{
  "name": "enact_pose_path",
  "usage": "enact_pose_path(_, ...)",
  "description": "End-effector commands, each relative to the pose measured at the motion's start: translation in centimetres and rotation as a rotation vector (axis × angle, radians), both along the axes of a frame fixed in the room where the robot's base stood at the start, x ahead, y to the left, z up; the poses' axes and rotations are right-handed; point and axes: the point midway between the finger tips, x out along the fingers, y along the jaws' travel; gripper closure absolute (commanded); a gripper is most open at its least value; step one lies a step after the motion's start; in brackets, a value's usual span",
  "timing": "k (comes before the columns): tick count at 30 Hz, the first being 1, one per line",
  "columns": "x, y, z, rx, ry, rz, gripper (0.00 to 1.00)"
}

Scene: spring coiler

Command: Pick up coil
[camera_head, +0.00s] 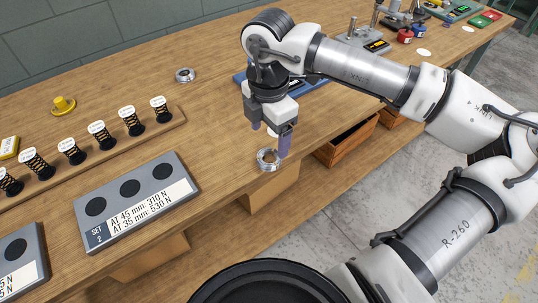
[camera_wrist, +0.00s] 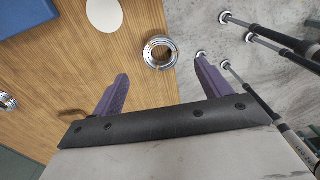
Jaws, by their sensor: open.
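A silver ring-shaped wire coil (camera_head: 268,159) lies on the wooden table close to its front edge. In the wrist view the coil (camera_wrist: 160,52) sits ahead of the gap between my fingertips, beside the table edge. My gripper (camera_head: 270,141) points down over the coil, its purple fingers apart and empty. In the wrist view my gripper (camera_wrist: 163,70) is spread wider than the coil. One finger looks very near the coil in the head view; I cannot tell whether they touch. A second silver coil (camera_head: 185,75) lies farther back on the table.
A grey plate marked "SET 2" (camera_head: 140,203) lies at left front. Several black springs with white labels stand on a wooden rack (camera_head: 95,160). A yellow knob-like piece (camera_head: 63,106) stands behind them. A blue plate (camera_head: 242,78) lies behind my gripper. An open wooden drawer (camera_head: 347,145) sits below the table edge.

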Motion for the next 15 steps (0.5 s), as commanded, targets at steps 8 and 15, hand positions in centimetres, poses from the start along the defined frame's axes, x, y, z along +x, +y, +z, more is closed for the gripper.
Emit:
enact_pose_path(8,-0.2,0.0,-2.0,0.003,0.003,0.003,0.23)
enact_pose_path(15,-0.3,0.0,-5.4,0.002,0.002,0.002,0.23)
